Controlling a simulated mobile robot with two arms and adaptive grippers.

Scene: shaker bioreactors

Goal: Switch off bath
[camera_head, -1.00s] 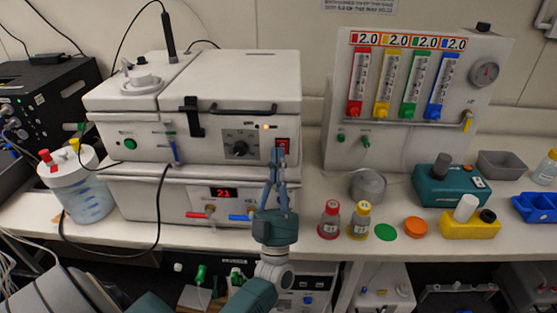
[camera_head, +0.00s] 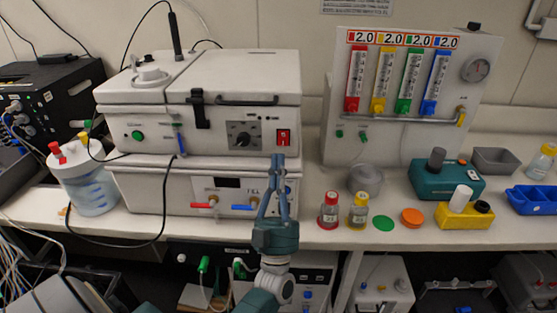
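The bath is a white two-part unit (camera_head: 130,178) on the bench, with a lidded upper housing and a lower housing. Its red rocker switch (camera_head: 283,137) sits at the right of the upper front panel, beside a black dial (camera_head: 241,136). The display (camera_head: 227,183) on the lower housing is dark, and no lit lamp shows on the panel.
Red (camera_head: 203,204) and blue (camera_head: 243,207) valve handles stick out near my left gripper. Right of it stand a red-capped bottle (camera_head: 328,212) and a yellow-capped bottle (camera_head: 359,212). A gas panel (camera_head: 345,150) stands behind. A jar (camera_head: 90,190) with tubing is at left.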

